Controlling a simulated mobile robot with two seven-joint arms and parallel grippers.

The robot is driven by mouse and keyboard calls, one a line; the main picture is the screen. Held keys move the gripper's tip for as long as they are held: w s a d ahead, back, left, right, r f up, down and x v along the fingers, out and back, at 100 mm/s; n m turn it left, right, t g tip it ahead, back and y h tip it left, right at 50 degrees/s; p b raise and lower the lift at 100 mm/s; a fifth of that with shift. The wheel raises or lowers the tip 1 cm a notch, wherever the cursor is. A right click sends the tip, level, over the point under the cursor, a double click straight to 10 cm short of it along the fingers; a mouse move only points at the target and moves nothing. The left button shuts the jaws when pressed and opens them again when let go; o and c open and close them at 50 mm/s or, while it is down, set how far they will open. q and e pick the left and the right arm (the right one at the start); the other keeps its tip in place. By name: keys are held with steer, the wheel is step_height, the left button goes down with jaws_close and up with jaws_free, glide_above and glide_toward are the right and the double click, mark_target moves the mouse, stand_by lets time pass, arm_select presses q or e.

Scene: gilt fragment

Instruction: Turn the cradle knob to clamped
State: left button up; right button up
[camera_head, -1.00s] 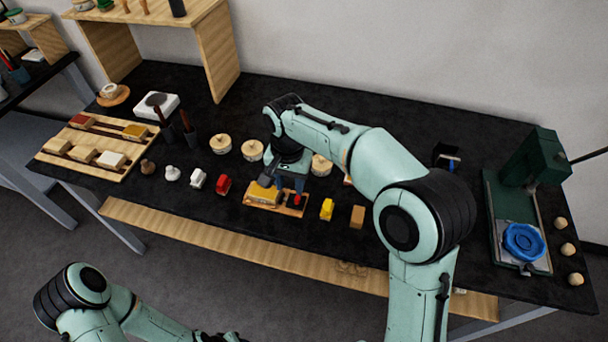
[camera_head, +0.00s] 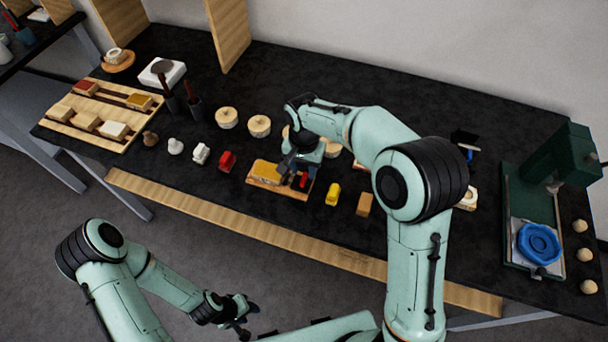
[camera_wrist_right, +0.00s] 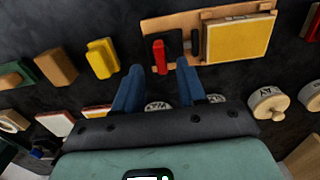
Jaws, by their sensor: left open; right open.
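The cradle is a small wooden board (camera_head: 258,180) near the front edge of the bench, and its board also shows in the wrist view (camera_wrist_right: 190,22). It bears a gilt-yellow block (camera_head: 265,170), seen large in the wrist view (camera_wrist_right: 238,40). The red knob (camera_head: 304,181) is a short bar on a dark plate beside the block, seen in the wrist view (camera_wrist_right: 160,57). My right gripper (camera_wrist_right: 158,78) is open, its two blue fingers just short of the knob, which lies in line with the gap. I cannot see contact. My left gripper (camera_head: 243,318) is open and empty, low before the bench.
A yellow piece (camera_head: 333,194) and a tan block (camera_head: 364,204) stand right of the cradle; a red piece (camera_head: 227,161) stands left. Round lidded pots (camera_head: 259,126) stand behind. A green press (camera_head: 530,190) with a blue ring (camera_head: 539,242) is at the far right.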

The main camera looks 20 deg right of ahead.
mark_target(304, 177)
steer(key=shift+f, duration=1.85)
jaws_close()
